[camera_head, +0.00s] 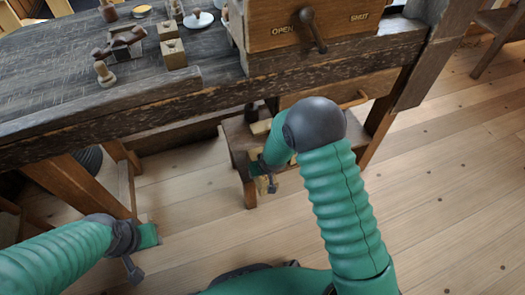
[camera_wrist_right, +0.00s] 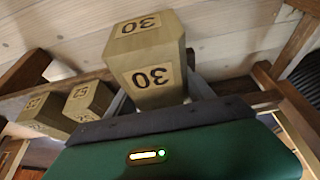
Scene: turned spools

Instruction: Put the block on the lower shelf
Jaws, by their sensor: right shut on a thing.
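A pale wooden block (camera_wrist_right: 152,68) marked 30 is held between the fingers of my right gripper (camera_wrist_right: 158,88) in the right wrist view. In the head view my right gripper (camera_head: 262,172) is low, under the workbench edge, beside a low wooden shelf (camera_head: 236,146). The block is mostly hidden there, and I cannot tell whether it touches the shelf. My left gripper (camera_head: 148,237) is at the lower left over the floor, with its fingers not clear.
The workbench (camera_head: 85,98) overhangs the shelf. It carries small blocks (camera_head: 173,54), turned pieces and a wooden box (camera_head: 285,28) labelled OPEN and SHUT. Two more numbered blocks (camera_wrist_right: 86,100) show left in the wrist view. Floor is clear at right.

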